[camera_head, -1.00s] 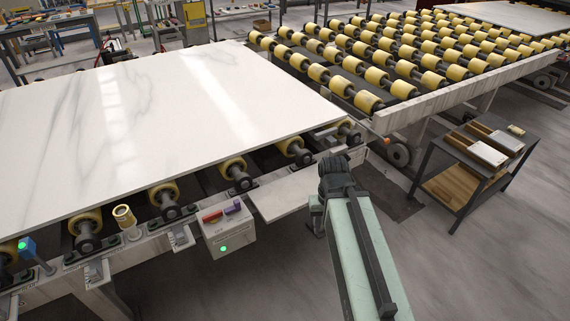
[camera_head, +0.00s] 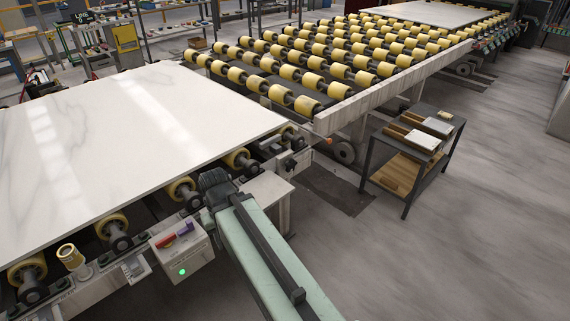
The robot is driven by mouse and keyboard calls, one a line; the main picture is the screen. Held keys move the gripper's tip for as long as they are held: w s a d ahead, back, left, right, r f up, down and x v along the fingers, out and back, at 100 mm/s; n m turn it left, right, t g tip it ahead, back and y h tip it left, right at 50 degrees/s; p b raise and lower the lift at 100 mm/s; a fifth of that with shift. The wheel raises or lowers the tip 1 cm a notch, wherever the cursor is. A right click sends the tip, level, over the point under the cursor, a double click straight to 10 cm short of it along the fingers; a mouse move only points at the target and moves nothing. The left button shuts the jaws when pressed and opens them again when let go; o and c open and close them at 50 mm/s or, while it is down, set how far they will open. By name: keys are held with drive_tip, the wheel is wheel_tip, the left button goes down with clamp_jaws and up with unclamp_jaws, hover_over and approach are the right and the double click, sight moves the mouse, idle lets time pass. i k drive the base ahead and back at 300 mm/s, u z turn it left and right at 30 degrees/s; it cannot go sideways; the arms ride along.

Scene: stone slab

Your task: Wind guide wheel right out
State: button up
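A small upright yellow roller (camera_head: 70,257) stands on the near rail of the left conveyor, beside the slab's edge; I cannot tell whether it is the right guide wheel. A dark round knob (camera_head: 290,163) sits on the conveyor's side near the slab's right corner, with a small orange part (camera_head: 329,140) beyond it. The pale marble slab (camera_head: 150,120) lies flat on yellow rollers. My green arm link reaches up from the bottom, its dark joint in front of the rail. My gripper's fingers do not show.
A control box (camera_head: 181,252) with red and purple switches and a green light hangs on the near rail. A second roller conveyor (camera_head: 400,85) runs behind. A dark cart (camera_head: 412,150) with trays stands right. The floor at lower right is clear.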

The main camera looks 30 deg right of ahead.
sight(290, 165)
drive_tip(key=i, duration=0.9)
drive_tip(key=z, duration=0.05)
